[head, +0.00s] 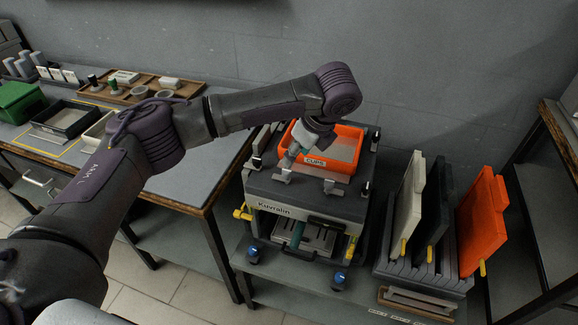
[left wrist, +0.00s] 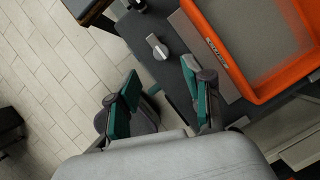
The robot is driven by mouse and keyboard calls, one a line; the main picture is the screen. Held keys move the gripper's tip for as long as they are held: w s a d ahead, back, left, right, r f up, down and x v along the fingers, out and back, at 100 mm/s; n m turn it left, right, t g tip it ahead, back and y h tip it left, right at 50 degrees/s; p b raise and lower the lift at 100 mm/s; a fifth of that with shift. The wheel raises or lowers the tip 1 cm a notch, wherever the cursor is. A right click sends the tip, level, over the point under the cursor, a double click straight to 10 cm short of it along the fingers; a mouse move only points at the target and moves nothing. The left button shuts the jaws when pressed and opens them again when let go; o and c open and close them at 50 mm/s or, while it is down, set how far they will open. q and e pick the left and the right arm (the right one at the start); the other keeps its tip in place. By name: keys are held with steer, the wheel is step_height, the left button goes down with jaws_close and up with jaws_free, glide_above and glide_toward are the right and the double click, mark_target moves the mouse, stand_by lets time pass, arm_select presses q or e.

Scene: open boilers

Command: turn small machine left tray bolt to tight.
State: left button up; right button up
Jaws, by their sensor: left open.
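The small machine (head: 285,211), grey with a dark top, stands on a low shelf and holds an orange tray (head: 342,133) labelled CUPS. Two small grey bolts sit on its top along the tray's front edge, a left bolt (head: 284,175) and a right bolt (head: 331,187). My left gripper (head: 289,158) hangs over the tray's front left part, close to the left bolt. In the left wrist view its teal-padded fingers (left wrist: 160,88) are apart with nothing between them. A grey bolt (left wrist: 157,46) lies just beyond the fingertips, beside the orange tray (left wrist: 255,35). My right gripper is out of view.
Upright panels, white (head: 408,205), black and orange (head: 482,225), stand in a rack right of the machine. A workbench (head: 190,175) with trays and a green box (head: 20,100) is at left. A wall is behind. Floor is clear in front.

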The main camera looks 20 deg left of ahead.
mark_target(287, 170)
arm_select(q)
steer(key=x, duration=0.8)
steer(key=shift+w+d, duration=0.1)
steer(key=shift+c, duration=0.3)
steer(key=shift+r, duration=0.1)
jaws_close()
